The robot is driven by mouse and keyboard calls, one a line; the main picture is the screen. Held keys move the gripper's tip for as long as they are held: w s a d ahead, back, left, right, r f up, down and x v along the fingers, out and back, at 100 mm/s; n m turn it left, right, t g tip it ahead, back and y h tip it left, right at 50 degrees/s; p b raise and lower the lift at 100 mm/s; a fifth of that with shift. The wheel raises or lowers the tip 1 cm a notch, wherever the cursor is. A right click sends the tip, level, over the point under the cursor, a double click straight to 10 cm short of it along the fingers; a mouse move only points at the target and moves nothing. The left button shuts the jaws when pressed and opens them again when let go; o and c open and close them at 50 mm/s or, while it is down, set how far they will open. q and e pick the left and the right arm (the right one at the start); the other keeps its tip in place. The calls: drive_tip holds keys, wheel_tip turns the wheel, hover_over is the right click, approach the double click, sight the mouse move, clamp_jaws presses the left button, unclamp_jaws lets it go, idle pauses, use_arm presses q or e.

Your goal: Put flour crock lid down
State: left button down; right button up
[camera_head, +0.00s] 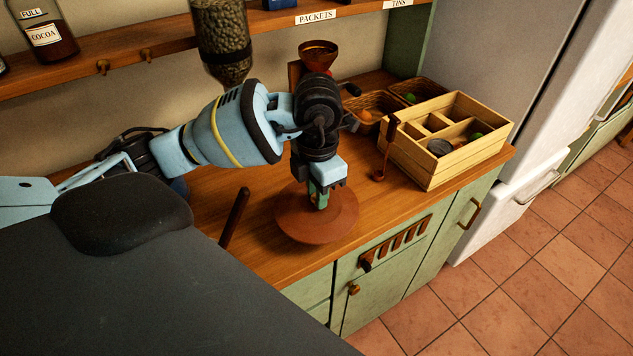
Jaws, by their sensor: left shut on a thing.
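The flour crock lid (335,223) is a round reddish-brown disc near the front edge of the wooden counter (261,253). My left gripper (318,200) points down over its middle and is shut on the lid's knob, which the fingers mostly hide. The lid looks level. I cannot tell whether it touches the counter or hangs just above it. No crock shows under it. My right gripper is out of view.
A wooden compartment crate (460,160) stands at the right, with two wicker baskets behind it. A dark ladle (386,147) leans by the crate. A dark stick-like handle (234,217) rises left of the lid. A shelf (150,57) with jars runs behind.

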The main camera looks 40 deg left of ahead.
use_arm(q)
drive_tip(key=shift+w+a+f, duration=0.1)
drive_tip(key=shift+w+a, duration=0.4)
drive_tip(key=shift+w, duration=0.35)
drive_tip(key=shift+w+a+f, duration=0.1)
drive_tip(key=shift+w+a, duration=0.4)
drive_tip(key=shift+w, duration=0.35)
drive_tip(key=shift+w+a, duration=0.2)
drive_tip(key=shift+w, duration=0.05)
drive_tip(key=shift+f, duration=1.7)
drive_tip(key=shift+f, duration=0.1)
drive_tip(key=c, duration=1.3)
unclamp_jaws()
wheel_tip(320, 180, up, 12)
drive_tip(key=shift+p, duration=0.35)
